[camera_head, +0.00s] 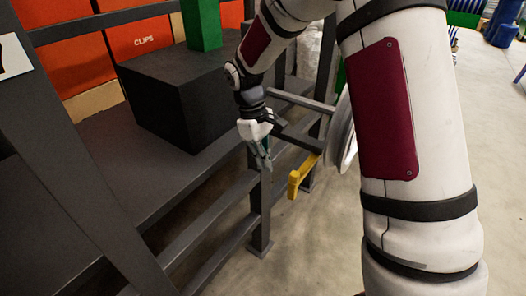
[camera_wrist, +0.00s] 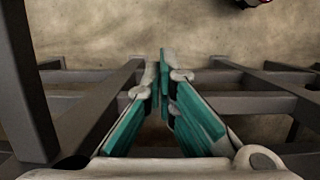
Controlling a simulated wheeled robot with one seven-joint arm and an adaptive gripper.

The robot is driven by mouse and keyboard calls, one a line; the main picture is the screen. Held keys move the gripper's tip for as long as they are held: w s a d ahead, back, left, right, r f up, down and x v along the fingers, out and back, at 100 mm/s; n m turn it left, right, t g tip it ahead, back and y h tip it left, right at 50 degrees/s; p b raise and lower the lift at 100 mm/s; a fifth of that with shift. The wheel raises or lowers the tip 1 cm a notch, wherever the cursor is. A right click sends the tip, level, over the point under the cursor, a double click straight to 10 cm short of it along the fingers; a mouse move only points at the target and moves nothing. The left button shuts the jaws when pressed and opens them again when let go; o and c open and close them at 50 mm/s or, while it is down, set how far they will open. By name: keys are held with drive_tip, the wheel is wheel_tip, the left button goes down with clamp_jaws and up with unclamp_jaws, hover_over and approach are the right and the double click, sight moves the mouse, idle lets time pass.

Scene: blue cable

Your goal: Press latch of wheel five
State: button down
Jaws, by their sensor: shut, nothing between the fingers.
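A yellow latch (camera_head: 301,176) juts out below a pale wheel (camera_head: 342,138) on the dark metal frame. My arm hides much of the wheel, and I cannot read any number on it. My gripper (camera_head: 267,165), with teal finger pads, points down to the left of the latch, apart from it, over the frame's rails. In the wrist view my gripper (camera_wrist: 168,62) shows its fingers together at the tips with nothing between them. Neither the latch nor the wheel can be made out there.
A dark grey rack (camera_head: 225,205) with rails and a post stands below my gripper. A black block (camera_head: 180,95) with a green post (camera_head: 202,22) sits on its shelf. Orange boxes (camera_head: 140,40), one marked CLIPS, stand behind. Open concrete floor (camera_head: 320,250) lies to the right.

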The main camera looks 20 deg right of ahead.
sight(290, 184)
drive_tip(key=s+d+f, duration=0.1)
drive_tip(key=s, duration=0.1)
drive_tip(key=s+d+f+b, duration=0.1)
drive_tip(key=s+f, duration=0.1)
drive_tip(key=shift+d+f, duration=0.2)
drive_tip(key=shift+d, duration=0.2)
drive_tip(key=s+n, duration=0.1)
drive_tip(key=s+d+n+p, duration=0.1)
drive_tip(key=s+n+p, duration=0.1)
drive_tip(key=shift+s+d+h, duration=0.15)
drive_tip(key=shift+d+h, duration=0.1)
drive_tip(key=shift+h, duration=0.05)
idle(0.3)
